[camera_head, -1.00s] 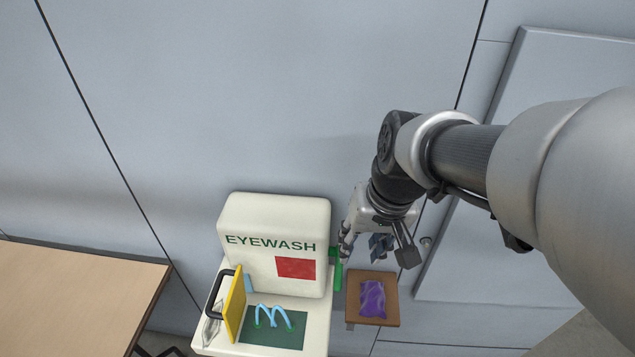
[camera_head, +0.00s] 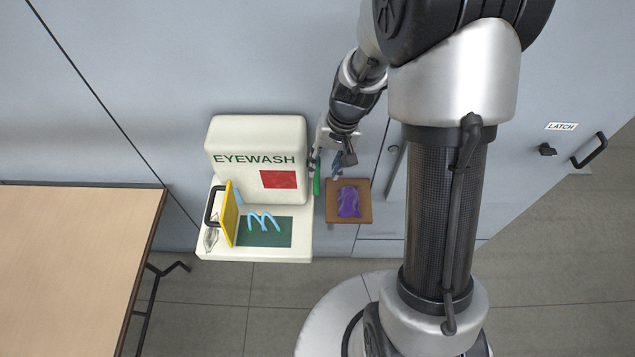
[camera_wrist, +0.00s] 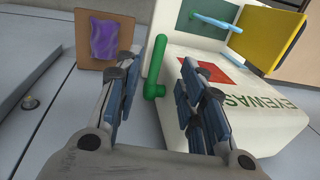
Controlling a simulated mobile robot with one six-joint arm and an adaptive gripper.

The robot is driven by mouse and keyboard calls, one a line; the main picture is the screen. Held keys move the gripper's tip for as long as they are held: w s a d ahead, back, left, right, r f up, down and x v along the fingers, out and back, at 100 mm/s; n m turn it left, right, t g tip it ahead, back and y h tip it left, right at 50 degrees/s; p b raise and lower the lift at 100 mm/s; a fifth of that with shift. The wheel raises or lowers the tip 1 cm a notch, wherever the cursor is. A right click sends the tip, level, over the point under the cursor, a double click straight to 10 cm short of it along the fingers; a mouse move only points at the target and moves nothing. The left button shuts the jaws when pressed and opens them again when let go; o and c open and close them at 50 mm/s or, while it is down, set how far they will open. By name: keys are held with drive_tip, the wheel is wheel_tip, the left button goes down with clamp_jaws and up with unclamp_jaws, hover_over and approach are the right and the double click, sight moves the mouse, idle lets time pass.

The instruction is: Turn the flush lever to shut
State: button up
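The flush lever (camera_head: 317,181) is a green bar on the right side of the cream eyewash unit (camera_head: 245,135). In the head view its lower part hangs down and its top is partly hidden by my gripper (camera_head: 327,166). In the wrist view the lever (camera_wrist: 155,63) shows whole, bent at one end where it meets the eyewash unit (camera_wrist: 262,115). My gripper (camera_wrist: 160,73) is open, with its blue-padded fingers to either side of the lever. A gap shows between the lever and each finger; whether the fingertips reach past the lever I cannot tell.
A small brown shelf (camera_head: 364,213) with a purple packet (camera_head: 348,202) is just right of the lever. A yellow flap (camera_head: 230,214) with a black handle stands on the unit's left. A wooden table (camera_head: 75,240) is at far left. Grey cabinet wall (camera_head: 110,60) lies behind.

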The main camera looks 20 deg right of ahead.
sight(317, 188)
drive_tip(key=f, duration=0.3)
drive_tip(key=a+f, duration=0.1)
drive_tip(key=f, duration=0.2)
drive_tip(key=f+b, duration=0.1)
drive_tip(key=f, duration=0.2)
drive_tip(key=shift+w+a+f, duration=0.15)
drive_tip(key=shift+w+a, duration=0.1)
drive_tip(key=shift+a, duration=0.15)
drive_tip(key=shift+c, duration=0.2)
clamp_jaws()
